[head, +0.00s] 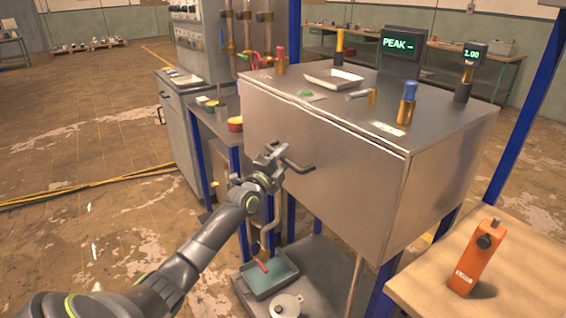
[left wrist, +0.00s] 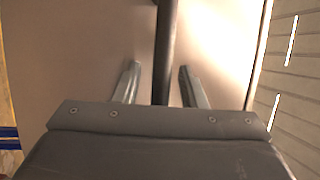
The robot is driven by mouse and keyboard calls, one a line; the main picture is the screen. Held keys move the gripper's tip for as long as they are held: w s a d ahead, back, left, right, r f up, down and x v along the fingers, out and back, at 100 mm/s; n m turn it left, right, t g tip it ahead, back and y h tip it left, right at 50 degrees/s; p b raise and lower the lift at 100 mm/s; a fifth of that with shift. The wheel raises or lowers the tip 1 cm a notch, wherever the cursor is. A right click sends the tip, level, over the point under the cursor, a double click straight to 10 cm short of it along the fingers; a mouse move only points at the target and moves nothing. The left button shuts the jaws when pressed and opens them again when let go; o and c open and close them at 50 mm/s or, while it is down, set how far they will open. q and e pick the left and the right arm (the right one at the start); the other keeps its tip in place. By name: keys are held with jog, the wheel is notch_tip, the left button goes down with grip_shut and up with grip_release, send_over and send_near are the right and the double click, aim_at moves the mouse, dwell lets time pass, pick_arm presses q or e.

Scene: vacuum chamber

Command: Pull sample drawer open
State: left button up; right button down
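The sample drawer is the wide grey metal front (head: 340,165) of the box-shaped cabinet, and it looks closed. A dark bar handle (head: 301,168) sticks out from its left part. My left gripper (head: 272,156) is at the handle and covers part of it. In the left wrist view the handle (left wrist: 167,35) runs up between the two fingers of the left gripper (left wrist: 160,72). The fingers are apart, with a gap beside the bar on the left; the right finger is close to the bar. My right gripper is out of view.
The cabinet top (head: 340,115) carries a shallow tray (head: 333,79), small fittings and a display (head: 402,45). An orange device (head: 475,258) stands on a wooden table (head: 530,275) at the right. Below are a teal tray (head: 270,277) and pipes. Floor at the left is open.

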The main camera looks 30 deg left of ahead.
pick_arm(q)
jog(key=shift+c, duration=0.4)
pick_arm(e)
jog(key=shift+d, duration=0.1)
pick_arm(q)
grip_shut()
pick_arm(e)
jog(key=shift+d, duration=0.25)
pick_arm(q)
jog(key=shift+s, duration=0.15)
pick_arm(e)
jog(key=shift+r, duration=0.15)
